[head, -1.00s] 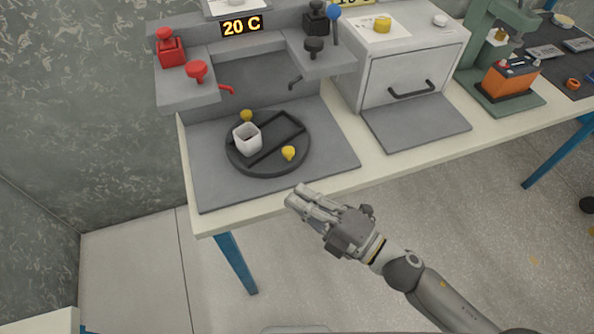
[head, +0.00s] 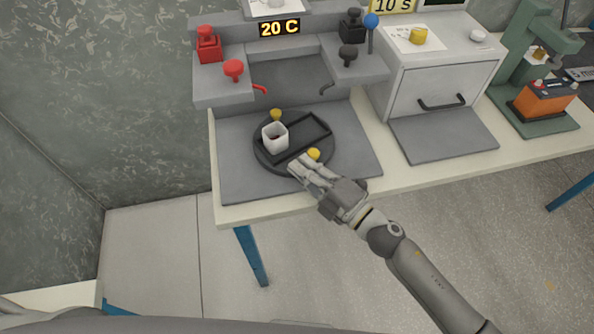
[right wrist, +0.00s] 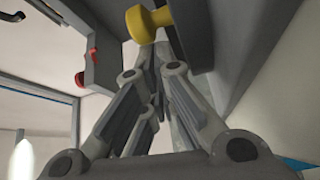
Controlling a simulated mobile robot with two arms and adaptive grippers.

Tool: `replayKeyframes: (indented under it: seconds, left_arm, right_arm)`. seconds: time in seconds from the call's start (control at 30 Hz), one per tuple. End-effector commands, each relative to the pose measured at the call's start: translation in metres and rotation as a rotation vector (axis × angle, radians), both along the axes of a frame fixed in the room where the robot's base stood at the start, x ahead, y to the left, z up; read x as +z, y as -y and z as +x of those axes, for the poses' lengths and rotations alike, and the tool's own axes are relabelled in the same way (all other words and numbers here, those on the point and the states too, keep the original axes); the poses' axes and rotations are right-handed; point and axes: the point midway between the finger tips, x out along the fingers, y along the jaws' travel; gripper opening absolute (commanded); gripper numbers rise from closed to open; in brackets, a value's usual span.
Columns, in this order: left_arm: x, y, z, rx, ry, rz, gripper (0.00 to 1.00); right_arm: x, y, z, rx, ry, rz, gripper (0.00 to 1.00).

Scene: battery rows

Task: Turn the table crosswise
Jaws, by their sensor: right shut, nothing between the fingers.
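A dark round turntable (head: 261,155) lies on a grey base plate on the bench. It bears a rectangular black frame (head: 318,130) and a white square cup (head: 275,138). Two yellow knobs stand at its edge: a far knob (head: 276,114) and a near knob (head: 313,154). My right gripper (head: 296,165) is shut and empty at the turntable's near edge, just left of the near knob. In the right wrist view the closed fingers (right wrist: 155,62) point at the yellow knob (right wrist: 148,24), close to it; contact is unclear. My left gripper is out of view.
Behind the turntable stands a grey fixture with a red terminal (head: 208,45), a black terminal (head: 350,28) and a "20 C" display (head: 279,28). A grey box (head: 440,80) with its flap down is to the right. A green press holds an orange battery (head: 545,98).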

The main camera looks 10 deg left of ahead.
Motion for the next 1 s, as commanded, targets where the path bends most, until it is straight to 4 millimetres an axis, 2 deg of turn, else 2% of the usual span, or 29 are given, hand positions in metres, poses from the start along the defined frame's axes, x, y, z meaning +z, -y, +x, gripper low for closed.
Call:
replayKeyframes:
  seconds: [0.37, 0.7, 1.0]
  left_arm:
    - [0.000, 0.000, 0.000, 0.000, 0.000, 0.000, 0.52]
    - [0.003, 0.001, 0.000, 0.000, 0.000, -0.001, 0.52]
    - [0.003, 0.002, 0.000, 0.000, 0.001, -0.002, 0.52]
  right_arm:
    - [-0.001, 0.003, 0.001, 0.000, -0.001, 0.000, 0.00]
    - [-0.001, 0.038, 0.021, -0.001, -0.001, -0.001, 0.00]
    - [-0.001, 0.038, 0.022, 0.000, -0.001, 0.001, 0.00]
